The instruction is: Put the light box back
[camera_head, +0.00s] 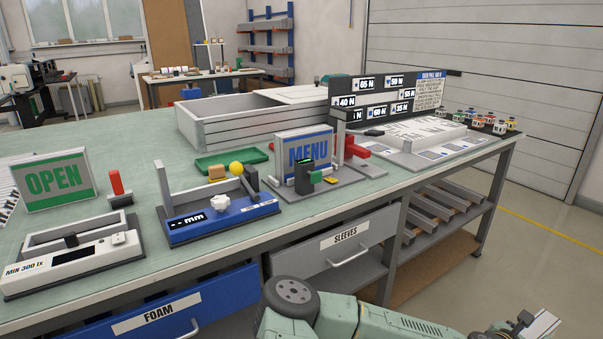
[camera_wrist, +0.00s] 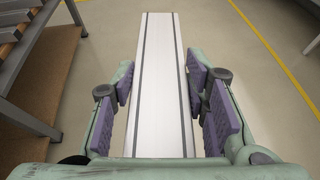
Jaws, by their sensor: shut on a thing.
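My gripper (camera_wrist: 160,88) is shut on a long white light box (camera_wrist: 160,45) with dark lines along its sides. The purple pads press on it from left and right, and it stretches away from the wrist above the floor. In the head view my gripper (camera_head: 522,328) is at the lower right, in front of the bench, with a small part of the light box (camera_head: 543,325) showing at the picture's edge. A green OPEN light box (camera_head: 53,180) stands at the left of the bench. A blue MENU light box (camera_head: 306,155) stands upright on a grey fixture near the middle.
The bench top (camera_head: 140,150) holds a blue fixture (camera_head: 220,215), a white tester (camera_head: 70,255), a green tray (camera_head: 231,160) and a grey open crate (camera_head: 235,122). Drawers and a lower shelf (camera_head: 440,215) face me. Floor at right is clear.

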